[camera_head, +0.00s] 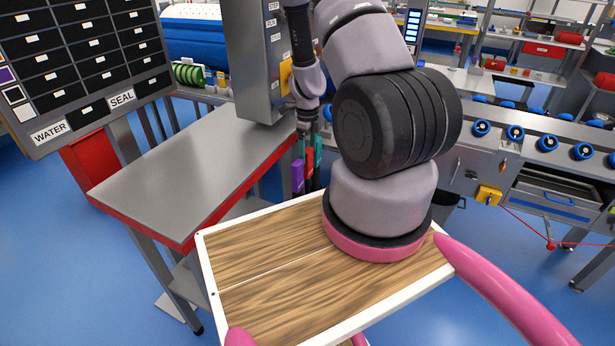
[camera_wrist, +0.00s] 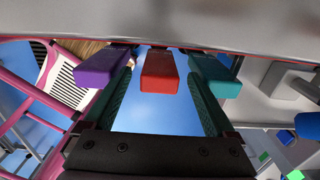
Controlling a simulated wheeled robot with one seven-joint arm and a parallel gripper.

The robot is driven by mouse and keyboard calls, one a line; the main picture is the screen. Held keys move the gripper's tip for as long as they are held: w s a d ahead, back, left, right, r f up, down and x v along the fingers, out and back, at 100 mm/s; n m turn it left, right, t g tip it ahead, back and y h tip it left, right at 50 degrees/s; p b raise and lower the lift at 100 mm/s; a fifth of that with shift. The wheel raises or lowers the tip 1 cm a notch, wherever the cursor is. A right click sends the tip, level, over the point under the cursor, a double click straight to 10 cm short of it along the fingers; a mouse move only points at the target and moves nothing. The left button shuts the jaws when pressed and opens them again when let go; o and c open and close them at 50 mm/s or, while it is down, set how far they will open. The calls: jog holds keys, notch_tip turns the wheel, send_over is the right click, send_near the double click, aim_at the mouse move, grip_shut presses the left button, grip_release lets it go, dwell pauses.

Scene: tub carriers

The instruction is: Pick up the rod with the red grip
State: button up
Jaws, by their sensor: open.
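The rod with the red grip (camera_wrist: 160,73) is in the middle of the wrist view, between a purple grip (camera_wrist: 103,67) on the left and a teal grip (camera_wrist: 213,76) on the right. Their upper ends meet a grey metal edge; the rods themselves are hidden. My gripper (camera_wrist: 160,88) is open. Its fingers stand on either side of the red grip, with gaps visible, and I cannot tell how deep it sits between them. In the head view the purple grip (camera_head: 297,178) and teal grip (camera_head: 318,152) show just below my gripper.
A grey table with a red edge (camera_head: 190,165) stands left of the grips. A grey cabinet (camera_head: 258,60) is behind my gripper. A label board (camera_head: 85,60) is at upper left. A conveyor with blue rollers (camera_head: 515,133) is at right. Blue floor lies between.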

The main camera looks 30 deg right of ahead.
aim_at(308, 162)
notch_tip(308, 162, down, 5)
jog(key=shift+r, duration=0.1)
grip_shut()
